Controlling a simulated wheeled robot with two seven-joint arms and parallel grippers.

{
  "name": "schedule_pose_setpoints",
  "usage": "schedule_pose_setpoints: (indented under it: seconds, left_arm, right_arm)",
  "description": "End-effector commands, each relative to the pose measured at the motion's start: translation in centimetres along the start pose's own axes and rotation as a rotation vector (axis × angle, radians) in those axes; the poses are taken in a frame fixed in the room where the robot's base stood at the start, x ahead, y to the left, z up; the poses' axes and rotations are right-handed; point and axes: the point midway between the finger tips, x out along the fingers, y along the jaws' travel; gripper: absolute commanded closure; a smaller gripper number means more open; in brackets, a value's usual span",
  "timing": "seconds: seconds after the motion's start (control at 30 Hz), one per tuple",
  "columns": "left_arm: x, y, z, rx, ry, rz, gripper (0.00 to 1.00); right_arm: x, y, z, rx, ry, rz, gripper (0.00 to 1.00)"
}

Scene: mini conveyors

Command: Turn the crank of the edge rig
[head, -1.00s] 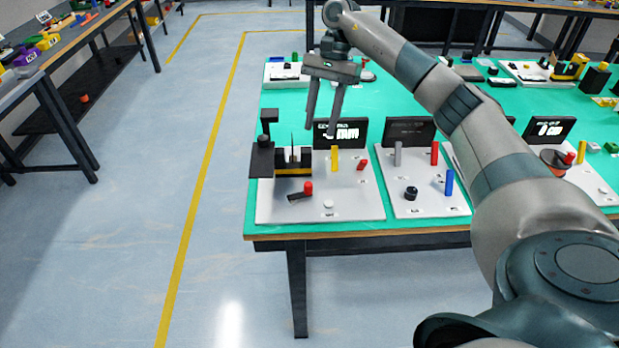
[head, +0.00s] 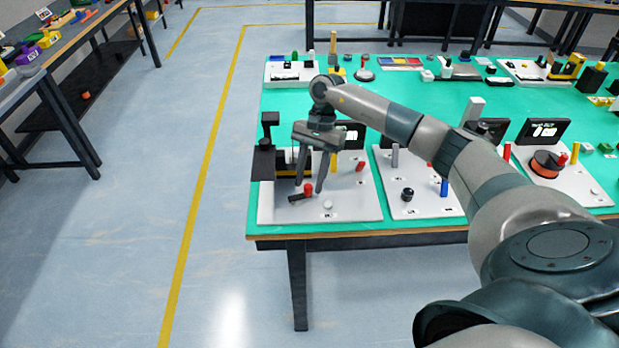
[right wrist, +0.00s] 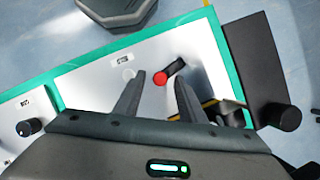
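The crank is a short black arm (head: 299,197) with a red knob (head: 308,188). It sits at the front left of the leftmost white rig board (head: 360,205). In the right wrist view the red knob (right wrist: 160,78) lies between the fingertips, and the black arm (right wrist: 176,67) points up and right from it. My right gripper (head: 311,187) is open, pointing down over the crank, one finger on each side of the knob. Whether the fingers are level with the knob or above it, I cannot tell. My left gripper is not in view.
A dark post and plate (head: 263,165) stand at the board's left edge. A yellow post (head: 333,163), a small red piece (head: 360,166) and a white button (head: 328,205) share the board. A neighbouring board (head: 425,208) lies to the right. The floor left of the table is clear.

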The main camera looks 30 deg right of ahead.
Motion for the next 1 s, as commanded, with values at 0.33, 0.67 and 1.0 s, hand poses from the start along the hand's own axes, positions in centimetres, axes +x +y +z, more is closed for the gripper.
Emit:
schedule_pose_setpoints:
  seconds: [0.33,0.67,1.0]
  left_arm:
    - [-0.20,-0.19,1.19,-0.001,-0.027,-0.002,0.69]
    - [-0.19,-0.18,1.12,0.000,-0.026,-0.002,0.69]
    - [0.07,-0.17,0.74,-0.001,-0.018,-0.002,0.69]
  right_arm:
    - [0.97,0.02,-0.05,0.001,0.001,0.000,0.63]
    - [0.94,0.02,-0.03,0.001,0.001,0.000,1.00]
    - [1.03,0.11,0.04,0.021,0.001,-0.009,1.00]
